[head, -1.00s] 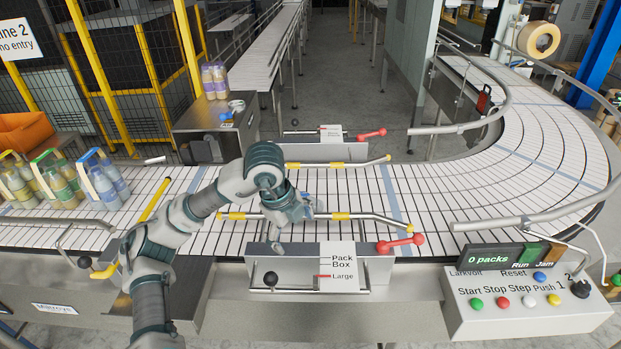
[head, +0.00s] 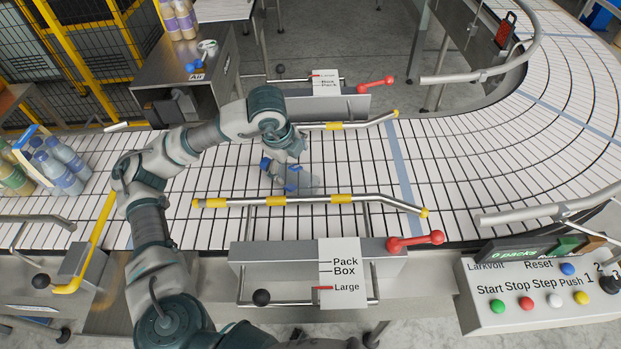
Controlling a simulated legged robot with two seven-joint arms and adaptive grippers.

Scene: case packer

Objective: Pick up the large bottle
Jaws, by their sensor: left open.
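My left gripper (head: 290,180) hangs open, low over the white slatted conveyor, behind the front guide rail. Pale grey-blue and bright blue parts show at its fingers; I cannot tell whether they are all gripper or partly an object on the belt. Tall cream bottles (head: 179,20) with purple labels stand together on the metal side table at the upper left, well away from the gripper. I cannot tell which bottle is the large one. Bottles in carrier packs (head: 60,165) stand on the conveyor at the far left. My right gripper is not in view.
The conveyor (head: 440,160) is clear right of the gripper and curves away. The front rail (head: 310,200) with yellow sleeves and the rear rail (head: 345,125) flank the gripper. A Pack/Box/Large plate (head: 343,270), red handle (head: 415,241) and button panel (head: 530,295) are in front.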

